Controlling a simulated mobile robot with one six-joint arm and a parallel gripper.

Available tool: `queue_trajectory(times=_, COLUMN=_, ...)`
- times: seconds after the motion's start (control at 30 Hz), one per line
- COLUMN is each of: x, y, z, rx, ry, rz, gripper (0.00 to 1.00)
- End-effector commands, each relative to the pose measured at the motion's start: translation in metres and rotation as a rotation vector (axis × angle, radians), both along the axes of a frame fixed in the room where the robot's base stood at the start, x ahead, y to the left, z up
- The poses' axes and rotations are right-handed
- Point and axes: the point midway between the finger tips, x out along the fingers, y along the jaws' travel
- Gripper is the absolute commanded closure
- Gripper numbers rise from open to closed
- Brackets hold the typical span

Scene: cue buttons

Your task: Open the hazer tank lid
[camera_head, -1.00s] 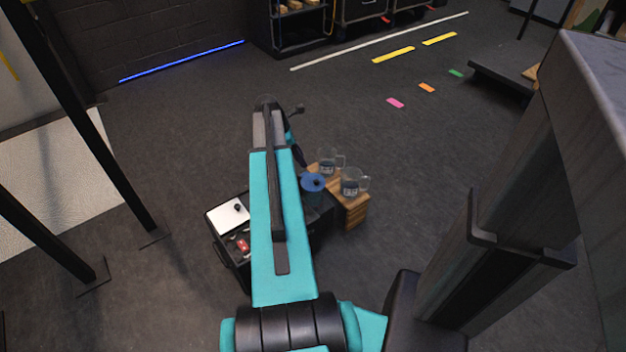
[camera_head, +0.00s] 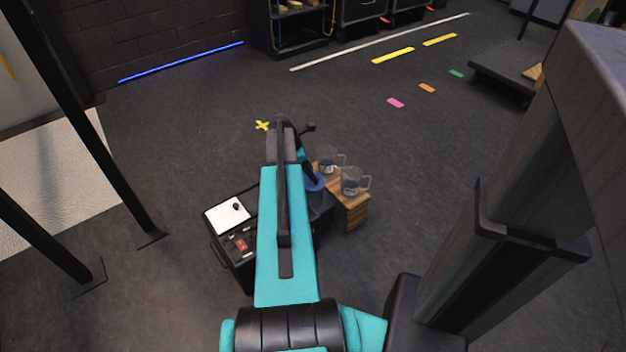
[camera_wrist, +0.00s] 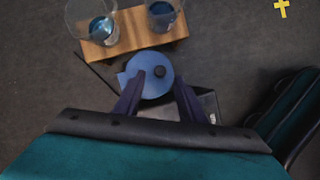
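The hazer tank lid is a round blue disc with a dark knob. In the wrist view the lid (camera_wrist: 147,84) lies under and between my fingers, with its knob (camera_wrist: 159,71) between the fingertips. My gripper (camera_wrist: 159,78) is open, one dark finger on each side of the knob; I cannot tell its height above the lid. In the head view the blue lid (camera_head: 315,186) is partly hidden by my teal arm, and the fingers reach it from above. The hazer body (camera_head: 238,258) is a dark box with a white panel and a red switch.
Two clear mugs with blue marks, one (camera_head: 352,181) and another (camera_head: 327,159), stand on a wooden stand (camera_head: 357,212) close to the lid. Dark posts stand at left. A yellow cross (camera_head: 262,125) marks the floor behind. Open floor lies around the hazer.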

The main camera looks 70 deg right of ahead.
Motion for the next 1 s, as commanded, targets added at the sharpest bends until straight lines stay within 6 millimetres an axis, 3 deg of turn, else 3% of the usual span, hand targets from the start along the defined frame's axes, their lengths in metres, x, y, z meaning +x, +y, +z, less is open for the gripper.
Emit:
queue_trajectory(times=0.1, x=-0.005, y=-0.004, z=-0.018, rx=0.000, ry=0.000, rz=0.000, gripper=0.64)
queue_trajectory(times=0.3, x=-0.011, y=-0.008, z=-0.033, rx=-0.001, ry=-0.001, rz=0.000, gripper=0.64)
queue_trajectory(times=0.73, x=-0.012, y=-0.009, z=-0.037, rx=0.000, ry=0.000, rz=0.001, gripper=0.64)
queue_trajectory(times=0.93, x=-0.012, y=-0.009, z=-0.037, rx=0.000, ry=0.000, rz=0.001, gripper=0.97)
queue_trajectory(times=1.0, x=-0.012, y=-0.009, z=-0.037, rx=-0.001, ry=-0.001, rz=0.002, gripper=1.00)
